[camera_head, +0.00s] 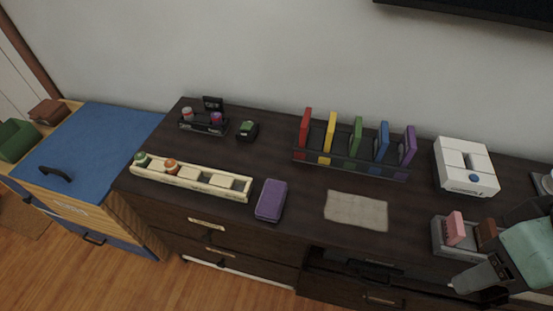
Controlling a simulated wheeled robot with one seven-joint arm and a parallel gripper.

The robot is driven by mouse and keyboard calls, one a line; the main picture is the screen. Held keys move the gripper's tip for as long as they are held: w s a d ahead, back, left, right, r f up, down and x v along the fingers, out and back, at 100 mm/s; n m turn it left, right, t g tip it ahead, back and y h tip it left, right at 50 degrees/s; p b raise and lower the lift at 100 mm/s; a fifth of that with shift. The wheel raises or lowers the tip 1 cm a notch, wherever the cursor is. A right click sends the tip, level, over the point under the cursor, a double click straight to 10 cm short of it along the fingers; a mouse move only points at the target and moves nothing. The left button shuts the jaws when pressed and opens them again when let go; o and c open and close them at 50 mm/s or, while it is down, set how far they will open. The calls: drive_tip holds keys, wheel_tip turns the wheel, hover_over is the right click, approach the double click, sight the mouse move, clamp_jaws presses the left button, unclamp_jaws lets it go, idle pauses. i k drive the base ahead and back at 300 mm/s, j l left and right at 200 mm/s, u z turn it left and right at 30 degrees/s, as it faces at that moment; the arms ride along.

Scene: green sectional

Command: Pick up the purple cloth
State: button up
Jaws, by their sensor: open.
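A purple, folded-looking block (271,200), the closest match to the purple cloth, lies on the dark wooden dresser top (310,205) near its front edge. I cannot tell from its look whether it is fabric. A flat beige cloth (356,211) lies to its right. My gripper (472,284) is at the lower right, in front of the dresser's right part and well to the right of the purple block. It is open, with nothing seen between its fingers. Part of it is cut off by the frame edge.
A cream tray with jars (190,180) lies just left of the purple block. A rack of coloured folders (354,155) stands behind. A white box (465,167) and a grey holder with pink and brown blocks (452,238) are at right. A blue-topped cabinet (95,150) adjoins at left.

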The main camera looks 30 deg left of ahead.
sight(271, 202)
drive_tip(key=u, duration=1.35)
